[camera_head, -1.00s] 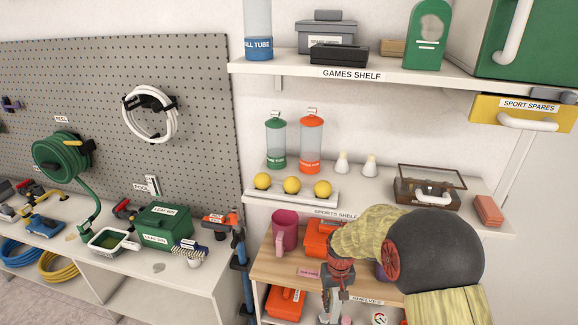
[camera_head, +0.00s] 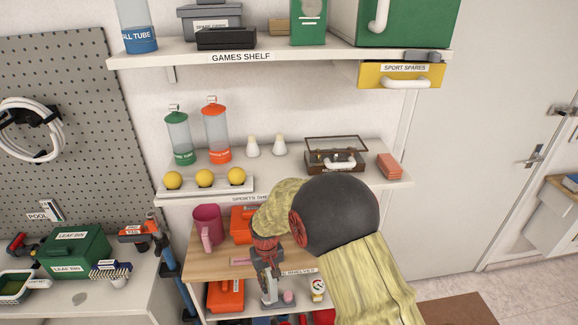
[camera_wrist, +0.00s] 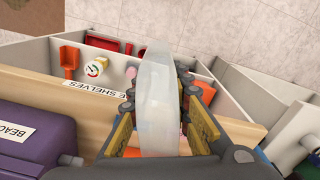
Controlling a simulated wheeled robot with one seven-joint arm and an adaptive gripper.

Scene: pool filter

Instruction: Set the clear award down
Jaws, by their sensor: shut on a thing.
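The clear award (camera_wrist: 157,95) is a pale, see-through, tapered slab. In the wrist view it stands between the two fingers of my gripper (camera_wrist: 160,120), which is shut on it. In the head view my gripper (camera_head: 267,280) hangs in front of the low wooden shelf unit, below my arm. The award is hard to make out there. The wooden shelf top (camera_head: 205,262) lies just behind the gripper, with its label on the front edge (camera_wrist: 90,88).
A pink jug (camera_head: 207,226) and an orange case (camera_head: 242,225) stand on the wooden top. A purple case (camera_wrist: 40,140) is close by in the wrist view. Lower shelves hold another orange case (camera_head: 225,296) and a gauge (camera_head: 318,288). The sports shelf (camera_head: 380,178) is above.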

